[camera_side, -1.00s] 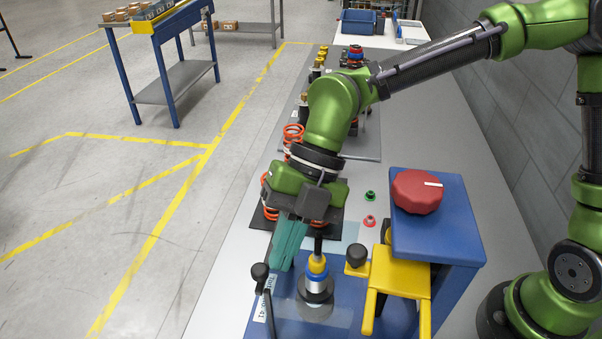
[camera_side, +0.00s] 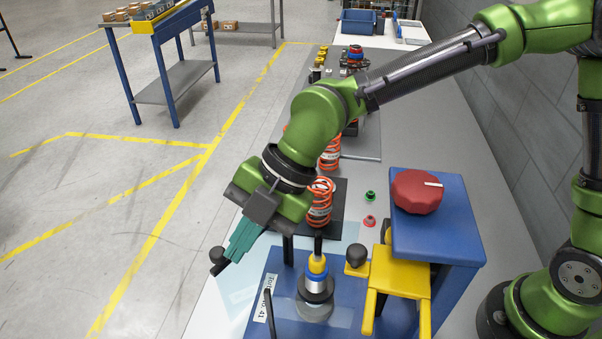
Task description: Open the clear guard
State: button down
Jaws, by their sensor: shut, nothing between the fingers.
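The clear guard (camera_side: 232,301) is a see-through, pale bluish panel at the left edge of the blue fixture (camera_side: 345,316). It leans out to the left over the grey bench. Its black knob (camera_side: 217,255) stands out to the left of the fixture. My gripper (camera_side: 232,261) is shut and empty. Its teal fingers point down and to the left, with their tips right beside the knob. I cannot tell whether they touch the knob or the panel.
Orange springs (camera_side: 320,203) stand behind. Open floor lies left.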

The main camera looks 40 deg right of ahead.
jog(key=w+m+t+h, duration=0.1)
jog(key=w+m+t, duration=0.2)
jog(key=w+m, duration=0.3)
jog(key=shift+w+a+m+t+h, duration=0.3)
jog(key=shift+w+m+t, duration=0.1)
jog(key=shift+w, duration=2.25)
